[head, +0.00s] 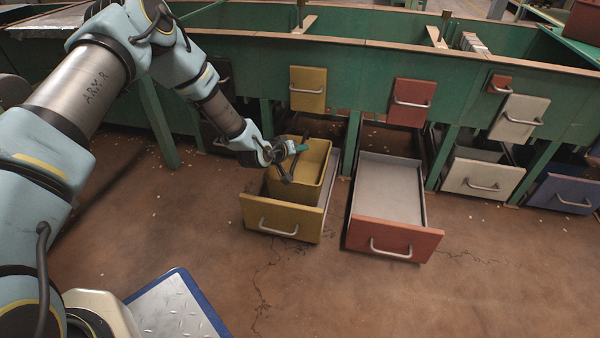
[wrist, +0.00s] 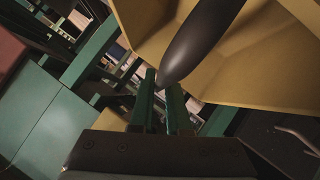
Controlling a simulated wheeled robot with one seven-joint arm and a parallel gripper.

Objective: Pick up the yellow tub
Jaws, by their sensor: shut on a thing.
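The yellow tub (head: 313,158) is inside the pulled-out yellow drawer (head: 262,214), standing well above the drawer's front. I cannot tell whether its base rests on the drawer floor. In the wrist view the tub's yellow wall (wrist: 262,55) fills the upper right, with a dark rounded handle (wrist: 203,40) crossing it. My gripper (head: 298,149) is at the tub's handle. Its green fingers (wrist: 166,108) are closed on the dark handle in the wrist view. The tub's lower part is hidden by the drawer front.
An open, empty red drawer (head: 393,236) stands just right of the yellow one. A green bench frame (head: 350,68) with wooden rails and colored flaps runs behind. White (head: 482,178) and blue (head: 563,193) drawers are further right. The floor in front is clear.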

